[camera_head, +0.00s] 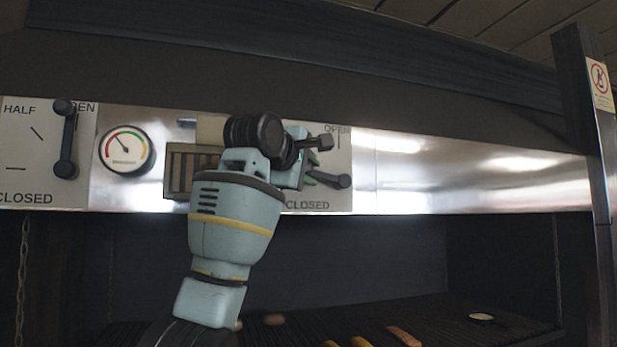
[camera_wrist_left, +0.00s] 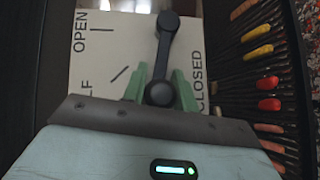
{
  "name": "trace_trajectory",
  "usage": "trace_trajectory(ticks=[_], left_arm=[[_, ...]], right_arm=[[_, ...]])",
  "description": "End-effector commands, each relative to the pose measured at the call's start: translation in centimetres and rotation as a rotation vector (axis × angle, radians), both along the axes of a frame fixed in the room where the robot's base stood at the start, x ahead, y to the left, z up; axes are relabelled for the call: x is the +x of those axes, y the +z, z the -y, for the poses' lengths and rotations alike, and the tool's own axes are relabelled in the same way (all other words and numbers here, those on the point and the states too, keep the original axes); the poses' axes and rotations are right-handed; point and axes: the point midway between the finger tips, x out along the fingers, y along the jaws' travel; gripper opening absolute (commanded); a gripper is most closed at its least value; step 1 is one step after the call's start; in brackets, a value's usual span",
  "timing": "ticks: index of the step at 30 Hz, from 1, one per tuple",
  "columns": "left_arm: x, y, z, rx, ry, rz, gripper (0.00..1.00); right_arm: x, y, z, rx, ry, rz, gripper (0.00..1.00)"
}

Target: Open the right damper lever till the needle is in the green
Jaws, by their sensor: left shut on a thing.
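The right damper lever (camera_head: 338,181) is dark, on a pale plate with OPEN above and CLOSED below. Its pivot is at the plate's right, and it points left, nearly level, close to the CLOSED side. It also shows in the left wrist view (camera_wrist_left: 166,45). My left gripper (camera_head: 313,169) has its green fingers around the lever's knob (camera_wrist_left: 160,93), shut on it. The round gauge (camera_head: 125,150) left of my arm has its needle pointing up and left; its exact colour band is hard to tell. My left arm hides much of the right plate. My right gripper is not in view.
The left damper lever (camera_head: 67,143) stands upright toward OPEN. A steel panel (camera_head: 460,178) runs to the right with free room before it. Below is a dark grill with food (camera_head: 403,336) on it. A post with a sign (camera_head: 600,80) stands far right.

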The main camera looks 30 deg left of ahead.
Motion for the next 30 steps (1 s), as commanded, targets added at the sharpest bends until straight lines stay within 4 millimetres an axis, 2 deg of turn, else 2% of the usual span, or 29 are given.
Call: trace_trajectory(ticks=[13,26,27,30], left_arm=[[0.0,2.0,0.1,0.144,0.000,-0.167,0.00],[0.0,2.1,0.0,0.164,0.000,-0.188,0.00],[0.0,2.1,0.0,0.164,0.000,-0.188,0.30],[0.0,2.1,0.0,0.164,0.000,-0.188,0.43]], right_arm=[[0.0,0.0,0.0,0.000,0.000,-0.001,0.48],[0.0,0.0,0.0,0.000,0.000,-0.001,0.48],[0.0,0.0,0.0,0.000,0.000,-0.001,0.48],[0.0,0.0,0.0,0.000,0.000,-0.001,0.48]])
